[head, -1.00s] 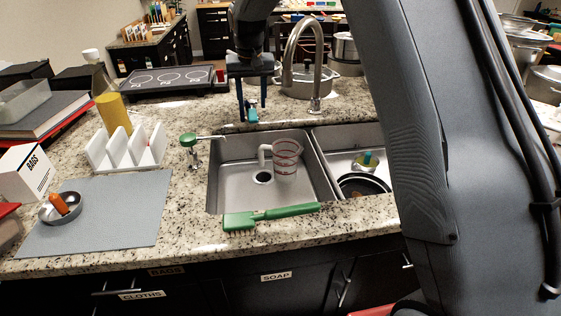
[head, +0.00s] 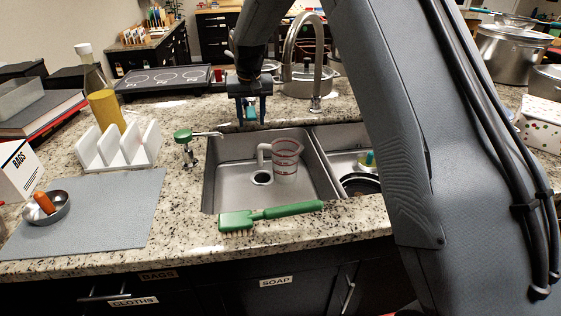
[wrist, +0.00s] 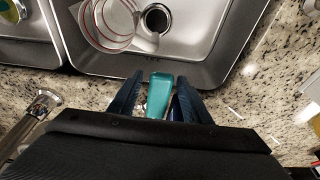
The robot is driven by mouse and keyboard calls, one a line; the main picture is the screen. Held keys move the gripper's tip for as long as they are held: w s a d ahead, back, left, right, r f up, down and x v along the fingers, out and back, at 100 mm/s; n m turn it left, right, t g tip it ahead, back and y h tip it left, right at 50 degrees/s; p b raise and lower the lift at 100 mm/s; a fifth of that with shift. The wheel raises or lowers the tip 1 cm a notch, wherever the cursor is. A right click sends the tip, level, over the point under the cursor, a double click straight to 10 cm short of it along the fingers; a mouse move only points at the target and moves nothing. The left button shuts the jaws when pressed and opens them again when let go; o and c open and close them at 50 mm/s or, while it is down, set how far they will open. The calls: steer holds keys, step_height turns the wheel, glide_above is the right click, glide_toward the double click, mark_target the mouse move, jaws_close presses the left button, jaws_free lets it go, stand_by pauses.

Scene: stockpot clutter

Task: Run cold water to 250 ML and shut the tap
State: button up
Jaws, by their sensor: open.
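A clear measuring cup with red markings (head: 285,158) stands upright in the left sink basin (head: 222,178), beside the drain; it also shows in the wrist view (wrist: 110,22). No water stream is visible. The curved metal tap (head: 316,98) rises behind the sink. A teal tap lever (wrist: 159,95) sits at the sink's back edge. My gripper (head: 251,118) is open there, with a dark blue finger on each side of the lever. In the wrist view my gripper (wrist: 157,92) shows gaps beside the lever. The cup's water level cannot be read.
A green brush (head: 270,215) lies along the sink's front edge. A green-topped metal fitting (head: 184,140) stands left of the basin. The right basin holds a dark pan (head: 360,184). A white rack (head: 117,150) and a grey mat (head: 95,215) are further left.

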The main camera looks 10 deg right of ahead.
steer(key=c, duration=0.8)
steer(key=shift+r, duration=0.1)
steer(key=shift+r+g+p, duration=0.7)
steer(key=shift+g+p, duration=0.1)
steer(key=shift+p, duration=0.15)
steer(key=shift+w, duration=0.1)
stand_by(2.0)
steer(key=shift+f, duration=0.45)
stand_by(3.6)
